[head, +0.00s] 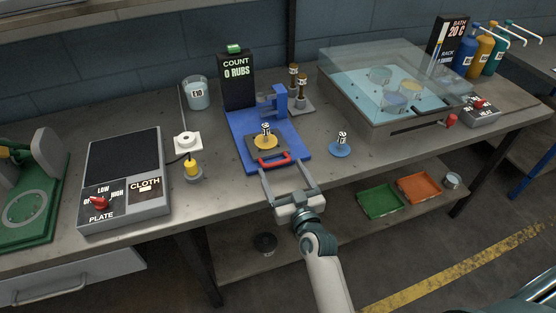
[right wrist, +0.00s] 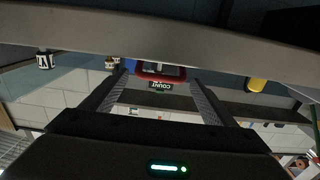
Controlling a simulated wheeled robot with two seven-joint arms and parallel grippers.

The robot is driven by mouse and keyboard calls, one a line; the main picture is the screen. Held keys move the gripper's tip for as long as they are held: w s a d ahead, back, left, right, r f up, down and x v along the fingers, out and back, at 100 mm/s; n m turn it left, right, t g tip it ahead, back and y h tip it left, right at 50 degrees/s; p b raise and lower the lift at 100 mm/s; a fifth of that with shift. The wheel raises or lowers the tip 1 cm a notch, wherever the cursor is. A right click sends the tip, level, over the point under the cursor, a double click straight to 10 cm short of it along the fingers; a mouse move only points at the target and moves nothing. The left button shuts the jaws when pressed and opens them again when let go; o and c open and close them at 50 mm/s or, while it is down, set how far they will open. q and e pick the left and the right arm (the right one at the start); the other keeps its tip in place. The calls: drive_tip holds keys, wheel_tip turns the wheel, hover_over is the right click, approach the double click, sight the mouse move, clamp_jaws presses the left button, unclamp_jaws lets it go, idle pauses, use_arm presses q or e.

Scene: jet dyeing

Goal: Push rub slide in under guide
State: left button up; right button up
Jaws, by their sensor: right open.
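The rub slide (head: 255,152) is a dark plate with a red handle (head: 274,162) at its front. It bears a yellow disc (head: 265,143) with a small labelled weight on it. It sits on the front part of the blue base (head: 296,149). The blue guide (head: 280,97) stands behind it. My right gripper (head: 285,171) is open and empty at the table's front edge, just in front of the handle. In the right wrist view the red handle (right wrist: 160,77) shows between the spread fingertips. Contact cannot be told. My left gripper is not in view.
The count board (head: 237,79) reads 0 rubs. A blue disc with a weight (head: 340,149) stands right of the base, before the clear-lidded bath (head: 354,98). A yellow-topped piece (head: 191,170) and the plate unit (head: 124,180) stand left. Trays (head: 380,201) lie on the shelf below.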

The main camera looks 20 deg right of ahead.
sight(278, 163)
drive_tip(key=shift+w+p, duration=0.3)
drive_tip(key=shift+w, duration=1.65)
drive_tip(key=c, duration=1.2)
drive_tip(key=shift+w+a+b, duration=0.1)
drive_tip(key=shift+w+b, duration=0.25)
drive_tip(key=shift+w, duration=2.1)
drive_tip(key=o, duration=1.2)
drive_tip(key=shift+s, duration=0.2)
